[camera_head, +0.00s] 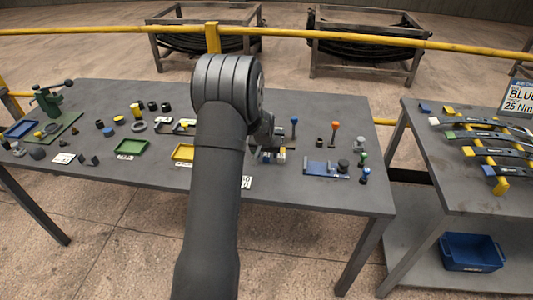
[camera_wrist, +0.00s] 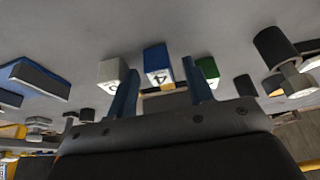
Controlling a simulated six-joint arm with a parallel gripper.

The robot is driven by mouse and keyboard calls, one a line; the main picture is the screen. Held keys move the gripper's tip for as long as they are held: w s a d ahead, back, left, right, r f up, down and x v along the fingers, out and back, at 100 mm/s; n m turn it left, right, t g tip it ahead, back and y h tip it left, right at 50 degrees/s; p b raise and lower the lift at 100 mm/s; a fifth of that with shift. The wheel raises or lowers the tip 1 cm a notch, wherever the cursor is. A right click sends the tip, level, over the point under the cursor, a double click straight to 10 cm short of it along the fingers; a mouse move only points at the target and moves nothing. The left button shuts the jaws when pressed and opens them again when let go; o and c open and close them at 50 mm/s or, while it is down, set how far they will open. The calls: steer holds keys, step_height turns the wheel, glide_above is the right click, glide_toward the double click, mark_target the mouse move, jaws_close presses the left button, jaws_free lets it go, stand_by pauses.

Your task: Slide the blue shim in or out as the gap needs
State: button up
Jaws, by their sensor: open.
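A blue block (camera_wrist: 156,57) with a white face marked with what looks like a 4 and a yellow edge shows in the wrist view; I take it for the blue shim but cannot be sure. My gripper (camera_wrist: 160,68) is open, and the blue block appears between its two blue fingers; whether they touch it I cannot tell. A white block (camera_wrist: 111,73) stands beside the left finger and a green block (camera_wrist: 207,69) beside the right one. In the head view my arm hides much of the gripper, and small blue pieces (camera_head: 280,156) show near it.
Coloured trays, including a green one (camera_head: 132,147) and a yellow one (camera_head: 183,152), lie on the grey table (camera_head: 110,185). Upright orange- and blue-handled tools (camera_head: 334,128) and a blue plate (camera_head: 322,169) stand at right. A second table (camera_head: 470,190) holds several long bars.

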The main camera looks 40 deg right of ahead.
jaws_close()
steer(key=shift+w+d, duration=1.35)
steer(key=shift+w, duration=0.05)
steer(key=shift+w+d+r, duration=0.15)
steer(key=shift+w+d, duration=0.05)
jaws_free()
steer(key=v, duration=1.7)
steer(key=shift+r, duration=0.15)
